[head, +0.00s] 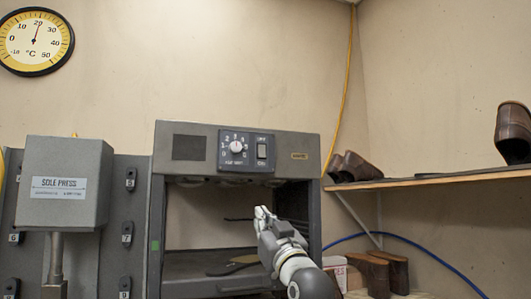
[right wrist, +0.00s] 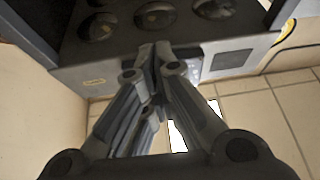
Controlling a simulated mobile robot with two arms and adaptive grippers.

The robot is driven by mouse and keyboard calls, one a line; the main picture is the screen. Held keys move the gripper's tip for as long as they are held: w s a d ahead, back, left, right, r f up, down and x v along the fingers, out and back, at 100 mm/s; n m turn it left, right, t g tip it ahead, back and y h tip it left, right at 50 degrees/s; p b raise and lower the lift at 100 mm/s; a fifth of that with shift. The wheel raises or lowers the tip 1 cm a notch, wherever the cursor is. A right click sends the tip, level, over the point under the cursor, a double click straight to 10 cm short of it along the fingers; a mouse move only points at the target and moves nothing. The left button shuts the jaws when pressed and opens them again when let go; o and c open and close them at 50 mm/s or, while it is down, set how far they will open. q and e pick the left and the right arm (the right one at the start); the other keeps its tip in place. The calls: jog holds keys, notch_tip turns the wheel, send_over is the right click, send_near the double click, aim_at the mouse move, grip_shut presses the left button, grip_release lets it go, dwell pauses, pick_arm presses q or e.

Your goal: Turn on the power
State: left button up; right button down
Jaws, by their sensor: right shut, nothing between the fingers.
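The grey machine (head: 290,145) has a dark control panel with a round numbered dial (head: 236,147) and a rocker switch (head: 262,151) to the dial's right. The rocker's position is too small to read. My right gripper (head: 262,211) is shut and empty, below the panel in front of the machine's open bay. In the right wrist view my shut fingers (right wrist: 154,50) overlap the machine's front strip (right wrist: 270,42), and they hide most of the control panel. A gap between fingertips and switch shows in the head view. My left gripper is out of view.
A grey sole press (head: 62,185) stands left of the machine. A wooden shelf (head: 440,179) with brown shoes is at right. Several round dark fittings (right wrist: 155,16) sit under the machine's top. A yellow cable (head: 347,85) runs down the wall.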

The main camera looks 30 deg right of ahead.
aim_at(262, 151)
jog(key=s+d+r+m+t+h, duration=0.1)
jog(key=s+d+r+t, duration=0.1)
jog(key=s+r, duration=0.4)
notch_tip(262, 151, up, 5)
jog(key=shift+d+r+m+h, duration=0.2)
jog(key=shift+m+h, duration=0.1)
jog(key=shift+h, duration=0.1)
jog(key=p+x, duration=0.3)
jog(key=x, duration=0.1)
jog(key=w+f+p+x, duration=0.1)
jog(key=p+x, duration=0.2)
jog(key=x, duration=0.1)
jog(key=f+p+x, duration=0.1)
jog(key=p+x, duration=0.3)
jog(key=x, duration=0.1)
jog(key=shift+w+d+f, duration=0.2)
jog(key=shift+w, duration=0.1)
jog(key=shift+s, duration=0.1)
